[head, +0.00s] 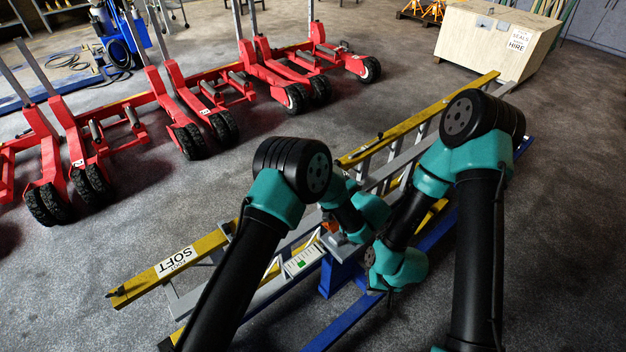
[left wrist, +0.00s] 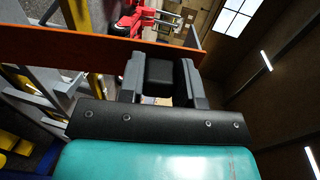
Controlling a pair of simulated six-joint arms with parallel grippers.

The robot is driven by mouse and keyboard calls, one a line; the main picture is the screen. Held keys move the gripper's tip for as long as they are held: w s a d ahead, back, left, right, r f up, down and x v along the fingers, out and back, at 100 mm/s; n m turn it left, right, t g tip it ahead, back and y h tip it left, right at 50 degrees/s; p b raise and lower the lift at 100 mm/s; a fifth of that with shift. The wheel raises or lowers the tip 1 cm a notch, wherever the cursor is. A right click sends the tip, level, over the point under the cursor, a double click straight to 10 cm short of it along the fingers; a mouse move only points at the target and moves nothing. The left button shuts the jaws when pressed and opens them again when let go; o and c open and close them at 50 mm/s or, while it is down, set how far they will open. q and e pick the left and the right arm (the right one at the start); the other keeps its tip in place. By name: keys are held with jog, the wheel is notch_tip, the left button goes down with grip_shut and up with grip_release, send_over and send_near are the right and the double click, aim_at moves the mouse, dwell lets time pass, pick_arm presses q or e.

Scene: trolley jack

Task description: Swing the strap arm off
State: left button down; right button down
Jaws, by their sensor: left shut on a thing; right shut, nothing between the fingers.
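A flat orange-brown bar, the strap arm (left wrist: 75,47), crosses the left wrist view from the left edge to beyond the fingers. My left gripper (left wrist: 163,62) is shut on it, with the bar passing at the fingertips. In the head view only a small orange patch (head: 331,226) shows beside my left wrist; the rest is hidden by my arms. My right gripper (head: 370,257) is low beside the blue stand, close to the left wrist. It is shut and empty, and partly hidden by its own wrist.
A yellow rail marked SOFT (head: 178,261) and ladders lie on the rack under my arms. A blue stand (head: 340,275) and a white panel with a green mark (head: 304,260) are close by. Red wheeled jacks (head: 190,110) stand at left. A wooden crate (head: 495,40) stands behind.

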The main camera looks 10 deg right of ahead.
pick_arm(q)
jog(key=shift+s+d+f, duration=0.1)
jog(key=shift+s+d, duration=0.1)
jog(key=shift+s, duration=0.15)
jog(key=c, duration=0.8)
grip_release()
jog(key=shift+s+d, duration=0.1)
jog(key=shift+s, duration=0.05)
jog(key=v, duration=0.8)
jog(key=shift+t, duration=0.3)
jog(key=shift+x, duration=4.15)
jog(key=shift+f, duration=0.1)
